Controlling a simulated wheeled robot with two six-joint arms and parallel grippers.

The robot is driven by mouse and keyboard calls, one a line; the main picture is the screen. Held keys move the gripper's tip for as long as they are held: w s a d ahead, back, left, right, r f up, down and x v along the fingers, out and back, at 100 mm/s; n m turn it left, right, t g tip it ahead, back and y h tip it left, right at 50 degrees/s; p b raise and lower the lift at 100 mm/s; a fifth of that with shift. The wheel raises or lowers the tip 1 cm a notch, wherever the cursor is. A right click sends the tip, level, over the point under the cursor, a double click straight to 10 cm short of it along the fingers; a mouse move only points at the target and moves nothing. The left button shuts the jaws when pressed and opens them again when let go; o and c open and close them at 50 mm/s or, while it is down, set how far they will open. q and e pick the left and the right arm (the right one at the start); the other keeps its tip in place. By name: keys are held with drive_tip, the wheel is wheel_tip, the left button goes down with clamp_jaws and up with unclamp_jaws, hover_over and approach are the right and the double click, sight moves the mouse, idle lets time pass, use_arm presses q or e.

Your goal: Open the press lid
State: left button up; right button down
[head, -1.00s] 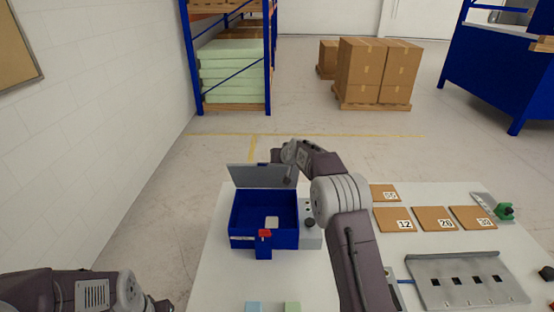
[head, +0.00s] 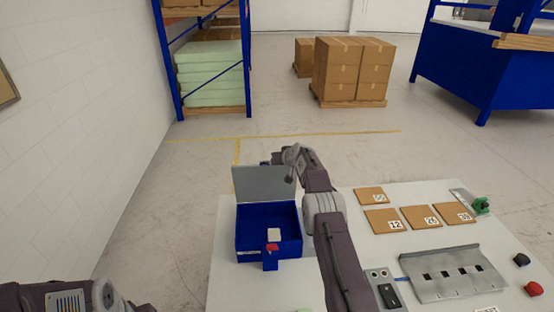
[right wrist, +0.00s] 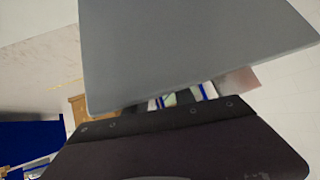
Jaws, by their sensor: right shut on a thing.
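The press is a blue box (head: 241,243) with an open top, on the white table at the centre of the head view. Its grey lid (head: 260,183) stands raised along the far edge. In the right wrist view the lid (right wrist: 185,50) is a big grey plate filling the top. A pale block (head: 274,234) lies inside the box. A red-topped blue latch (head: 271,258) is on its front. My right gripper (head: 277,160) is at the lid's upper right edge and shut on the lid; its fingers are mostly hidden. My left arm enters at lower left, with its gripper out of view.
Brown numbered squares (head: 383,220), a metal plate with square holes (head: 450,274) and a black switch (head: 390,295) are on the table's right side. A green clamp (head: 481,206) and a red button (head: 533,289) are farther right.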

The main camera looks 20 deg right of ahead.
drive_tip(key=shift+s+f, duration=0.15)
drive_tip(key=shift+f, duration=0.5)
drive_tip(key=c, duration=1.1)
unclamp_jaws()
drive_tip(key=shift+o, duration=0.2)
drive_tip(key=shift+s+d+r+b, duration=0.15)
drive_tip(key=shift+r+b, duration=0.2)
drive_tip(key=shift+b, duration=0.75)
drive_tip(key=shift+s+r, duration=0.15)
drive_tip(key=shift+s, duration=0.05)
drive_tip(key=b+v, duration=0.4)
drive_tip(key=v, duration=0.2)
drive_tip(key=shift+s+r, duration=0.2)
drive_tip(key=shift+r, duration=0.2)
drive_tip(key=shift+s+r, duration=0.45)
